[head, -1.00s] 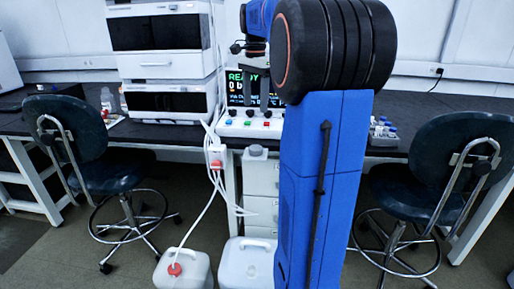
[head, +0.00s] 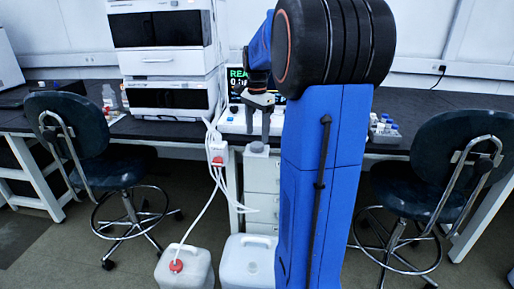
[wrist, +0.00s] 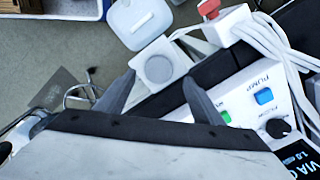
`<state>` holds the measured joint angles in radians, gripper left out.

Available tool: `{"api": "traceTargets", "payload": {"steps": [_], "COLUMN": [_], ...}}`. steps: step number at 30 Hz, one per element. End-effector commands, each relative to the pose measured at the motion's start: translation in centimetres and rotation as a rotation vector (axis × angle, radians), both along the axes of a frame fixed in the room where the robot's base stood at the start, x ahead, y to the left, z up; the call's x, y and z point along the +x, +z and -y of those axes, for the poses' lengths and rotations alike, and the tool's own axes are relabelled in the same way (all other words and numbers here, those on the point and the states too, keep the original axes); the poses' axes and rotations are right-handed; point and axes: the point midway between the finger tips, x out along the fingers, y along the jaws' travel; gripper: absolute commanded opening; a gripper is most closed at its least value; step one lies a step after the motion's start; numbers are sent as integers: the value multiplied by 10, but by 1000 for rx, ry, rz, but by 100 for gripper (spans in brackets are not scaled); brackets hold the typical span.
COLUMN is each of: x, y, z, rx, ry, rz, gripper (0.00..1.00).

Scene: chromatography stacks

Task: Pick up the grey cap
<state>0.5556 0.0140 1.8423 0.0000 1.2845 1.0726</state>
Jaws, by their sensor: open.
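The grey cap (head: 257,147) sits on top of a white drawer cabinet (head: 262,177) in front of the bench. In the wrist view the cap (wrist: 158,68) is a round grey disc on the cabinet's pale top, in line with the gap between my fingertips. My gripper (head: 257,133) points down just above the cap in the head view. It is open, with its two grey fingers apart and nothing between them. In the wrist view the fingers of my gripper (wrist: 159,77) appear either side of the cap's near edge. I cannot tell the exact height gap.
The pump box (wrist: 262,98) with coloured buttons stands close beside the cabinet. White tubes (head: 212,195) hang to the left of the cabinet. Two white jugs, one red-capped (head: 184,267) and one plain (head: 247,263), stand on the floor. Stools stand left (head: 68,125) and right (head: 440,150).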

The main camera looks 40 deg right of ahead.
Motion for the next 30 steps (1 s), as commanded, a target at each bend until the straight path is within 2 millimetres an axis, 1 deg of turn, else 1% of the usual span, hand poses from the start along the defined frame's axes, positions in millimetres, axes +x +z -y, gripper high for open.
{"api": "traceTargets", "payload": {"steps": [6, 9, 12, 18, 19, 20, 21, 23, 24, 30], "x": [-3, -3, -3, -3, -3, -3, -3, -3, -3, -3], "y": [-30, -40, -44, -45, -45, -45, -45, -45, -45, -45], "z": [-3, -3, -3, -3, -3, -3, -3, -3, -3, -3], "rx": [1, 1, 0, 0, 0, 0, 0, 0, 0, 0], "ry": [0, 0, 0, 0, 0, 0, 0, 0, 0, 0], "rz": [-3, -3, -1, 0, 0, 0, -1, -1, -1, -1], "gripper": [62, 62, 62, 62, 59, 52, 43, 28, 19, 18]}}
